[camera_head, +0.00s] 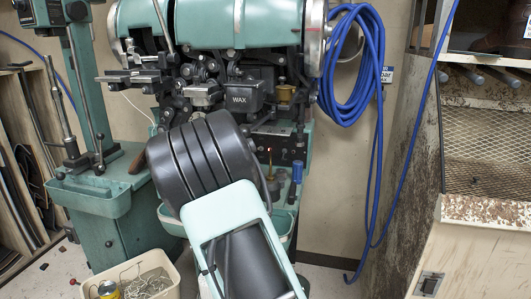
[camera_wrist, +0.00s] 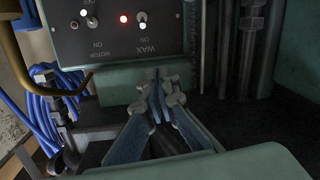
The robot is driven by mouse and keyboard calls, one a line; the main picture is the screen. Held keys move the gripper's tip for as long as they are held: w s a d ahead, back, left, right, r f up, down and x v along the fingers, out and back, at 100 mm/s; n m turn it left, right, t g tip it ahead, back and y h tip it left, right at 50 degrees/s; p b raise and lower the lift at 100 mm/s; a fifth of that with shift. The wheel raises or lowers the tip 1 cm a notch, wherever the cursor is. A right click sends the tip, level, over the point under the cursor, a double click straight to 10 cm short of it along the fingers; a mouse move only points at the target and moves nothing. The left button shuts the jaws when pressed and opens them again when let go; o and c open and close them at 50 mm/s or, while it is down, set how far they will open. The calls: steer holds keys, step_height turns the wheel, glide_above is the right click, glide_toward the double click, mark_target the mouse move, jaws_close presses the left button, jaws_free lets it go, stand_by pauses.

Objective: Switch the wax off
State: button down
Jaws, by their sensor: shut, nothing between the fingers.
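The dark switch panel (camera_wrist: 115,35) fills the upper left of the wrist view. Its wax switch (camera_wrist: 142,20) has its pale tip tilted down toward ON, and a red lamp (camera_wrist: 123,18) beside it is lit. The motor switch (camera_wrist: 88,18) at its left has its tip up toward OFF. My gripper (camera_wrist: 157,82) is shut and empty, just below the wax label in the picture, apart from the switch. In the head view, the panel (camera_head: 281,150) shows partly behind my arm, and I cannot make out the fingertips.
The green machine (camera_head: 268,22) carries a block marked WAX (camera_head: 242,97) above the panel. A coiled blue hose (camera_head: 345,75) hangs at its right. A green tray (camera_head: 92,198) and a bin of metal bits (camera_head: 166,270) stand at left. A worn cabinet (camera_head: 470,240) stands at right.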

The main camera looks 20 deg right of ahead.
steer(key=shift+w+d+m+h, duration=0.3)
steer(key=shift+w+d, duration=0.1)
steer(key=shift+d, duration=0.35)
steer(key=b, duration=0.2)
glide_above(260, 148)
steer(key=a, duration=0.2)
steer(key=shift+w+d+f, duration=0.15)
steer(key=shift+d+f, duration=0.1)
steer(key=shift+f, duration=0.05)
steer(key=f, duration=0.1)
steer(key=f+b, duration=0.1)
steer(key=f, duration=0.1)
steer(key=shift+s, duration=0.4)
steer(key=shift+s+f+b, duration=0.2)
steer(key=shift+f+b, duration=0.15)
steer(key=shift+b, duration=0.05)
